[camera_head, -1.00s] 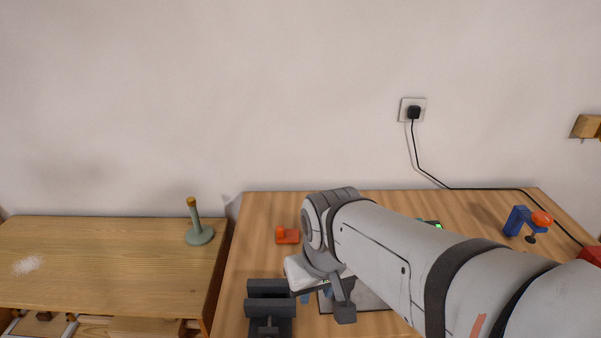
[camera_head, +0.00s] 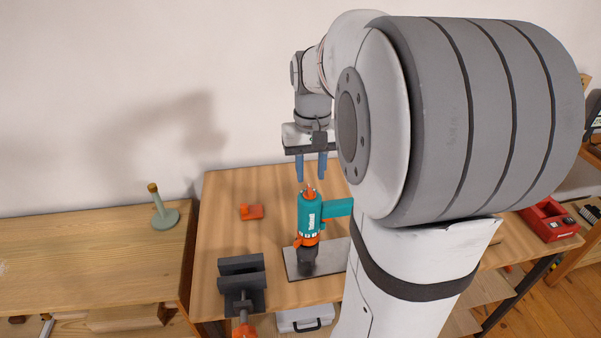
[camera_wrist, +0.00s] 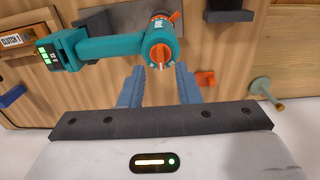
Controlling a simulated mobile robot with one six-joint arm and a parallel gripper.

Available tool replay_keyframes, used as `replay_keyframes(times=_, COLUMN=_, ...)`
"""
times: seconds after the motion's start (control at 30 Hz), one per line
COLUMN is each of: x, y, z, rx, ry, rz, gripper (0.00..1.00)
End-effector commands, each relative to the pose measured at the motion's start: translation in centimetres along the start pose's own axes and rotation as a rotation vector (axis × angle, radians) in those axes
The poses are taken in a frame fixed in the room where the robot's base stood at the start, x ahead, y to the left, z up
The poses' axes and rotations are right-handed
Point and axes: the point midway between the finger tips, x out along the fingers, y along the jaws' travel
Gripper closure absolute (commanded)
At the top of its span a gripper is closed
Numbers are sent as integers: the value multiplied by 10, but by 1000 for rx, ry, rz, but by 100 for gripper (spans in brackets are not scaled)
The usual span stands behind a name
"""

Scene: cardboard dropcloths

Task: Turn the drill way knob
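The teal drill (camera_head: 310,214) stands upright on a grey plate (camera_head: 296,272), with its handle pointing right in the head view. Its top end has an orange knob-like part (camera_head: 309,191), and more orange shows lower on its body. In the wrist view the drill (camera_wrist: 112,48) shows end-on, with the orange round part (camera_wrist: 160,54) facing the camera and a small orange lever tip beside the body. My gripper (camera_head: 312,178) points down above the drill. Its two blue fingers are apart and empty; in the wrist view the fingertips (camera_wrist: 159,75) lie just below the orange part.
A dark vise (camera_head: 242,284) stands at the table's front left. A small orange object (camera_head: 252,212) lies left of the drill. A green post (camera_head: 164,208) stands on the left table. A red box (camera_head: 550,220) is at the far right. My arm hides much of the right.

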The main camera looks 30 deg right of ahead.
Motion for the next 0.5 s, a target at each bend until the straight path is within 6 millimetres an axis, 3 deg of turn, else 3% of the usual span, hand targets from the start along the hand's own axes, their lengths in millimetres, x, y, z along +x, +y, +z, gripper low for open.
replay_keyframes(times=0.2, x=30, y=-1, z=0, rx=-1, ry=-2, rz=0, gripper=70)
replay_keyframes(times=0.5, x=39, y=-1, z=0, rx=-2, ry=1, rz=0, gripper=70)
